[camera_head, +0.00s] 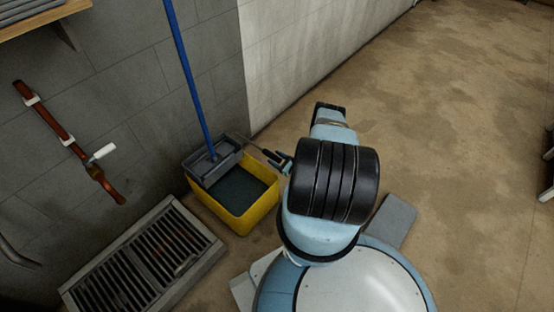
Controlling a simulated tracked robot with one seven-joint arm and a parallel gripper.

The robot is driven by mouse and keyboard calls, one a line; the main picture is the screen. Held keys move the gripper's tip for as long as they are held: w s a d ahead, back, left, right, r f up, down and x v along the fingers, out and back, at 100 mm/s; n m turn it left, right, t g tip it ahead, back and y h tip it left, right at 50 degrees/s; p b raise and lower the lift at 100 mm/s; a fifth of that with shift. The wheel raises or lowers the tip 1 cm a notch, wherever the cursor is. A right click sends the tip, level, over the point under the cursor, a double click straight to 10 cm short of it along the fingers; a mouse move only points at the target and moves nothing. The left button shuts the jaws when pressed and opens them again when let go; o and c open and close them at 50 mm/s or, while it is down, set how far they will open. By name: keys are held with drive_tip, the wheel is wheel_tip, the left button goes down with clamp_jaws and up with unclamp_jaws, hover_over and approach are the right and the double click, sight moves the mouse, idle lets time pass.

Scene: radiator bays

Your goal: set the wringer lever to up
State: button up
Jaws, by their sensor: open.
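A yellow mop bucket (243,222) with dark water stands on the floor by the wall. A grey wringer (205,172) sits on its back left part. A thin dark bar (254,145), apparently the wringer lever, runs from near the wringer's right side toward my gripper (277,160), slanting down to the right in the picture. My gripper is open at the bucket's right back side, close to the bar's end. I cannot tell whether the fingers are around or beside it. My arm hides part of the gripper.
A blue mop handle (187,75) rises from the wringer. A floor grate (145,262) lies at left front. A red-brown pipe with a white-handled valve (72,146) is on the grey wall. A wooden shelf (40,18) is at upper left. The floor (440,110) at right is largely clear.

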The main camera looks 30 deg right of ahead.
clamp_jaws()
idle(0.5)
